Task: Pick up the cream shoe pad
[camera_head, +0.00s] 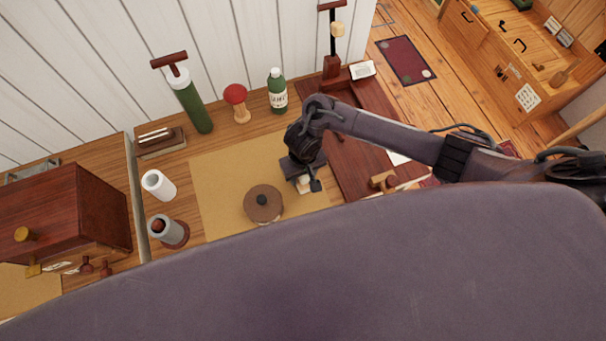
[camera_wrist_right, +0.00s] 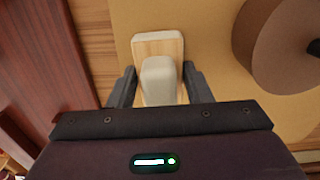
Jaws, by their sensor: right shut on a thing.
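The cream shoe pad (camera_wrist_right: 158,80) is a pale wooden block with a rounded cream part on top. It sits between the two dark fingers of my right gripper (camera_wrist_right: 158,92) in the right wrist view, and the gripper is shut on it. In the head view my right gripper (camera_head: 309,186) points down at the right part of the tan mat, and only a small part of the pad (camera_head: 303,185) shows beside the fingers. I cannot tell whether the pad touches the mat. My left gripper is not in view.
A round brown lidded tin (camera_head: 263,205) stands on the tan mat (camera_head: 222,190), left of the gripper. A dark red tray (camera_head: 362,182) lies to the right. A green bottle (camera_head: 278,92), red mushroom-shaped item (camera_head: 236,98) and green pump (camera_head: 192,103) stand along the wall.

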